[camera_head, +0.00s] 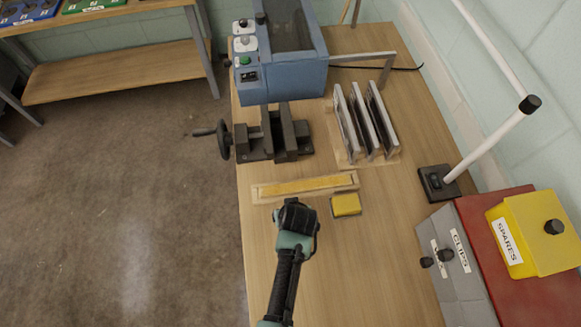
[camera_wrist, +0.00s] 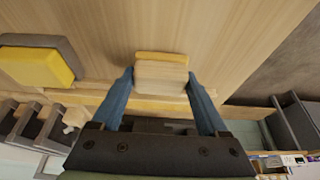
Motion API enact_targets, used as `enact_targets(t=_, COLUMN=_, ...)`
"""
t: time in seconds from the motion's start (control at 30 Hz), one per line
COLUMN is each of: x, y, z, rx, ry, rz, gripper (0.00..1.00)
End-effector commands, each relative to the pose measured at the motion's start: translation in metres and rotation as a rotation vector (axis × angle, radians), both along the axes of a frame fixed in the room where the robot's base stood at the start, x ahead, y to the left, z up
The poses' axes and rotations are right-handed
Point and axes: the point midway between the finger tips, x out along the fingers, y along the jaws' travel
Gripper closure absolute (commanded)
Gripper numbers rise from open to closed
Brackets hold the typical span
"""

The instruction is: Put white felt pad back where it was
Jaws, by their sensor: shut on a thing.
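My gripper (camera_head: 297,222) is over the table, just in front of a long shallow wooden tray (camera_head: 347,181) with a yellow strip in it. In the wrist view, the blue fingers of my gripper (camera_wrist: 160,85) are shut on the sides of a small pale block, the white felt pad (camera_wrist: 160,73), which has a yellowish edge on its far side. In the head view the pad is hidden under my gripper. I cannot tell whether the pad touches the table. A yellow block (camera_head: 346,204) with a grey side sits just right of my gripper, apart from it.
A dark vise (camera_head: 273,137) and a blue machine (camera_head: 283,60) stand at the back. A rack of upright panels (camera_head: 366,122) is behind the tray. A lamp base (camera_head: 438,183), grey boxes (camera_head: 452,262) and a yellow SPARES bin (camera_head: 533,234) stand right. The front tabletop is clear.

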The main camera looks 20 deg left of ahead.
Motion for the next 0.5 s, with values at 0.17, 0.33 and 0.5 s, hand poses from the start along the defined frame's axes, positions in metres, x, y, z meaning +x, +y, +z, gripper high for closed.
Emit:
enact_targets(t=0.17, x=0.0003, y=0.0001, z=-0.0009, rx=0.001, ry=-0.001, rz=0.0, gripper=0.68)
enact_targets(t=0.33, x=0.0001, y=0.0001, z=-0.0027, rx=0.0, ry=0.0, rz=0.0, gripper=0.09)
enact_targets(t=0.5, x=0.0001, y=0.0001, z=-0.0026, rx=0.0, ry=0.0, rz=0.0, gripper=0.0)
